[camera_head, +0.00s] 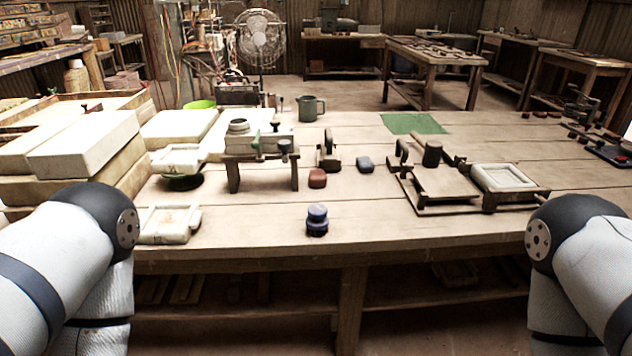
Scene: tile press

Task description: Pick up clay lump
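A reddish-brown lump (317,178) that looks like clay lies on the wooden table, near the middle. A grey-blue lump (365,164) of similar size lies a little to its right and farther back. The picture does not show which of the two the task means. Both lie apart from each other on bare wood. Only links of my left and right arms show, at the lower left and lower right. Neither gripper is in view.
A small bench (263,155) stands left of the lumps. A wooden press (447,190) with a white mould (502,178) stands right. Stacked dark blue jars (317,220) stand near the front edge. A green mat (413,123) lies behind. The table front centre-right is clear.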

